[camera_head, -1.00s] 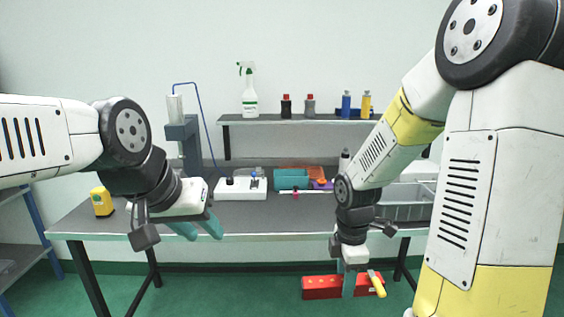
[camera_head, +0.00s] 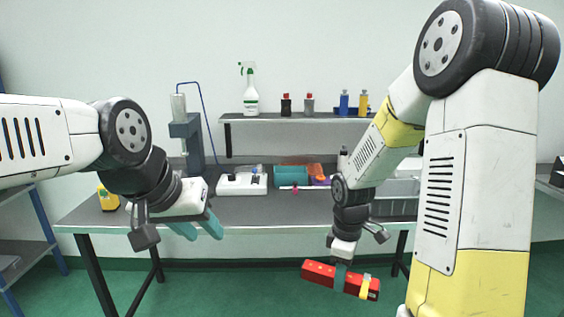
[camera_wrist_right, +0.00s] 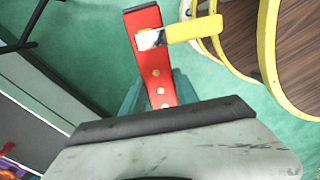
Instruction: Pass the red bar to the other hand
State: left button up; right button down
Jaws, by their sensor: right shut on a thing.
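The red bar (camera_head: 320,272) is in the air in front of the table, its right end tilted down in the head view. My right gripper (camera_head: 341,279) is shut around it near its middle. The bar also shows in the right wrist view (camera_wrist_right: 145,20), between the teal fingers (camera_wrist_right: 160,92), with several pale dots on its face. A yellow-handled piece with a whitish end (camera_wrist_right: 195,30) overlaps the bar near its far end; whether it is fixed there I cannot tell. My left gripper (camera_head: 197,229) is open and empty to the left, its teal fingers apart, well away from the bar.
The table (camera_head: 265,216) behind holds a white tray (camera_head: 242,187), a teal bin (camera_head: 290,177) and a grey basket (camera_head: 396,188). A shelf (camera_head: 300,118) above it carries bottles. The space between my grippers is clear.

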jog(key=w+f+m, duration=0.5)
jog(key=w+m, duration=0.3)
jog(key=m, duration=0.5)
jog(key=w+a+r+n, duration=0.9)
jog(key=a+r, duration=0.3)
jog(key=a, duration=0.1)
pick_arm(q)
jog(key=shift+c, duration=1)
jog(key=shift+w, duration=0.1)
jog(key=w+d+r+n+h, duration=0.25)
jog(key=w+d+n, duration=0.55)
jog(key=n, duration=0.6)
jog(key=w+d+r+n+h, duration=0.2)
jog(key=w+d+r+n, duration=0.2)
jog(key=w+d+n, duration=0.65)
jog(key=w+d+f+n, duration=0.1)
jog(key=f, duration=0.2)
jog(key=w+d+f+n, duration=0.1)
jog(key=f, duration=0.1)
jog(key=w+f+n, duration=0.1)
jog(key=f, duration=0.2)
jog(key=shift+w+d+f, duration=0.15)
jog(key=shift+d+f, duration=0.15)
jog(key=shift+d, duration=0.1)
pick_arm(e)
jog(key=d+r, duration=0.3)
jog(key=r, duration=0.7)
jog(key=shift+s+d+r, duration=0.2)
jog(key=shift+s+r, duration=0.05)
jog(key=shift+r, duration=0.15)
